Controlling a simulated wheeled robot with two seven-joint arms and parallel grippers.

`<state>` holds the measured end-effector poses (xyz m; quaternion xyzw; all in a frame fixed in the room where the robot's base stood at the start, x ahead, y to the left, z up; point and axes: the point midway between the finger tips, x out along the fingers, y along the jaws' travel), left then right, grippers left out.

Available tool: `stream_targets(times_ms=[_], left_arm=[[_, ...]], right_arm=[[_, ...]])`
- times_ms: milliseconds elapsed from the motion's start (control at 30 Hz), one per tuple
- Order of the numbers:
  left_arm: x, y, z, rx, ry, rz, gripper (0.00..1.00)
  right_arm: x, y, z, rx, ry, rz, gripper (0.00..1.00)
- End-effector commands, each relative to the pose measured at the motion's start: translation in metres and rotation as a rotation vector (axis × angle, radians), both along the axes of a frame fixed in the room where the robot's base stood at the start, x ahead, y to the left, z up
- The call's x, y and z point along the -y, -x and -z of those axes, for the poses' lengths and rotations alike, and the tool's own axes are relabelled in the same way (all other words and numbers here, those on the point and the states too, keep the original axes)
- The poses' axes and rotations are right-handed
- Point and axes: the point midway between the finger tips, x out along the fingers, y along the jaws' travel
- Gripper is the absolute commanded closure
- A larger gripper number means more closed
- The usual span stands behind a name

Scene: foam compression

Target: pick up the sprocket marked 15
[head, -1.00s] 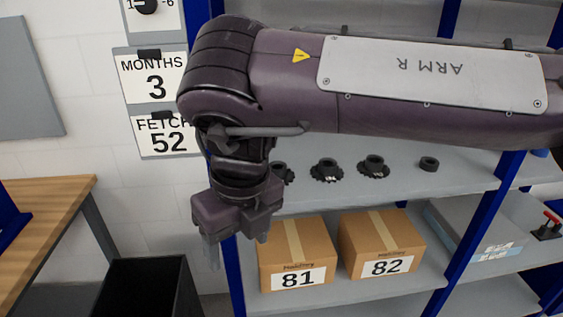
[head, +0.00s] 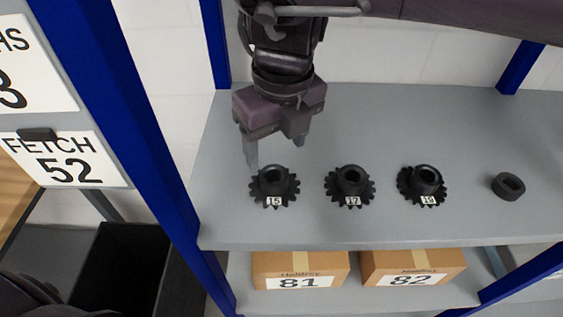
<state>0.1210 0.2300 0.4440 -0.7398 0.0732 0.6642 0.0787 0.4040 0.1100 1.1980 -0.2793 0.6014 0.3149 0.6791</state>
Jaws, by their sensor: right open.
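The sprocket marked 15 (head: 274,187) is a black toothed wheel with a raised hub and a white label. It lies on the grey shelf (head: 370,225), leftmost in a row. My right gripper (head: 276,155) points down just above and behind it in the head view, jaws apart and empty. Its left finger comes down near the sprocket's upper left edge; I cannot tell whether they touch. My left gripper is not in view.
Sprockets marked 17 (head: 350,187) and 19 (head: 421,186) stand to the right, then a plain black ring (head: 508,186). A blue post (head: 150,140) bounds the shelf on the left. Boxes 81 (head: 299,265) and 82 (head: 412,263) are below.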

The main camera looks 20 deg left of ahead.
Motion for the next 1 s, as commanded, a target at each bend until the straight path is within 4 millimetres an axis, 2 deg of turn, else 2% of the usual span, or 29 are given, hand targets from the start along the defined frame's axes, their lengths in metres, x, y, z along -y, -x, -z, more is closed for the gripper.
stream_targets(times_ms=[33,100,233,367,500,633,800,1000], left_arm=[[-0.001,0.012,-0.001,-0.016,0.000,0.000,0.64],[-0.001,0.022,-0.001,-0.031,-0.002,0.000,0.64],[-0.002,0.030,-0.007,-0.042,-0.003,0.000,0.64],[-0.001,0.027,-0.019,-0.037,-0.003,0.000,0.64],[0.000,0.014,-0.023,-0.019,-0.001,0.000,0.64],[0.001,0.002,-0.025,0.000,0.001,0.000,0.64],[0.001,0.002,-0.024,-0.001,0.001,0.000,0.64],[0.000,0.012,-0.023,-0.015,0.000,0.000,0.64]], right_arm=[[0.000,0.000,0.006,-0.003,0.003,-0.002,0.34],[-0.001,0.000,0.014,-0.004,0.002,-0.002,0.34],[-0.002,-0.002,0.027,-0.004,0.002,-0.001,0.34],[-0.003,-0.003,0.046,-0.007,0.002,-0.001,0.34],[-0.005,-0.005,0.065,-0.004,0.002,-0.001,0.34],[-0.006,-0.005,0.072,-0.002,-0.001,0.000,0.34],[-0.006,-0.006,0.072,-0.002,-0.001,0.000,0.34],[-0.006,-0.006,0.072,-0.002,-0.001,0.000,0.60]])
